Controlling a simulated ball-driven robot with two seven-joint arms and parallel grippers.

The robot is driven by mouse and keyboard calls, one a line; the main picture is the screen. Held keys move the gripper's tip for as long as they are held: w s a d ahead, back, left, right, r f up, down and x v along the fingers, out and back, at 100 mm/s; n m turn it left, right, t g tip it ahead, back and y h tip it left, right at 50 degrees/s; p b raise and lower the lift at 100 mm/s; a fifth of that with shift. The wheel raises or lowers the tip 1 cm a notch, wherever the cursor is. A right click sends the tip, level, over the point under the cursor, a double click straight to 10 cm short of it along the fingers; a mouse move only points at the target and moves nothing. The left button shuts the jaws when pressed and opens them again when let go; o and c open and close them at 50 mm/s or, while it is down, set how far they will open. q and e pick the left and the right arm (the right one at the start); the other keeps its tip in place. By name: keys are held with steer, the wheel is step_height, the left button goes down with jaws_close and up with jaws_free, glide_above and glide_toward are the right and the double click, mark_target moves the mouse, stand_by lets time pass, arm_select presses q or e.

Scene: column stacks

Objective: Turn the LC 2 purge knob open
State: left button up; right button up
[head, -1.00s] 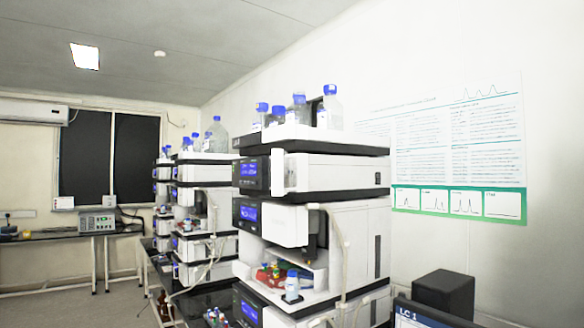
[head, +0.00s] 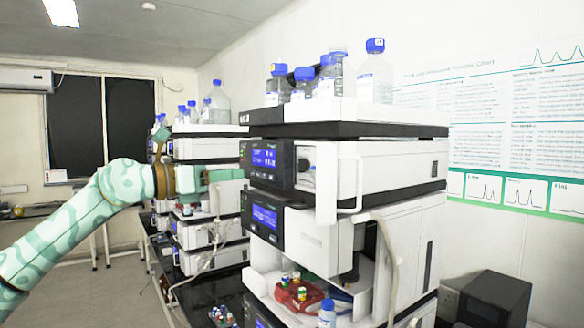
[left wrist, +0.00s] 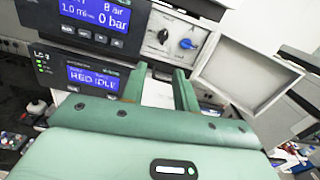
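The near instrument stack stands mid-picture in the head view, its upper pump module (head: 268,160) lit with a blue display. The module's white door (head: 326,185) stands open. Behind it, the left wrist view shows a pale panel with a blue knob (left wrist: 186,44) and a small dark knob (left wrist: 163,35) beside it. I cannot read which is the purge knob, nor a clear LC 2 label. My left gripper (head: 207,178) is left of the module in the head view. Its two green fingers (left wrist: 160,84) are apart and empty, below the knobs and not touching them. My right gripper is out of view.
The open door also fills the right of the wrist view (left wrist: 245,65). Blue-capped bottles (head: 375,72) stand on top of the stack. More stacks (head: 205,205) stand behind the arm.

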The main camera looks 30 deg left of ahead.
arm_select(q)
step_height(320, 180, up, 2)
steer(key=d+m+p, duration=0.1)
steer(key=p, duration=0.5)
glide_toward(299, 163)
steer(key=p+x, duration=0.4)
steer(key=x, duration=0.3)
steer(key=shift+w+r, duration=0.2)
steer(key=shift+w, duration=0.2)
steer(key=shift+w+d+f+p, duration=0.1)
steer(key=shift+w+d+p, duration=0.1)
steer(key=shift+w+p, duration=0.15)
jaws_close()
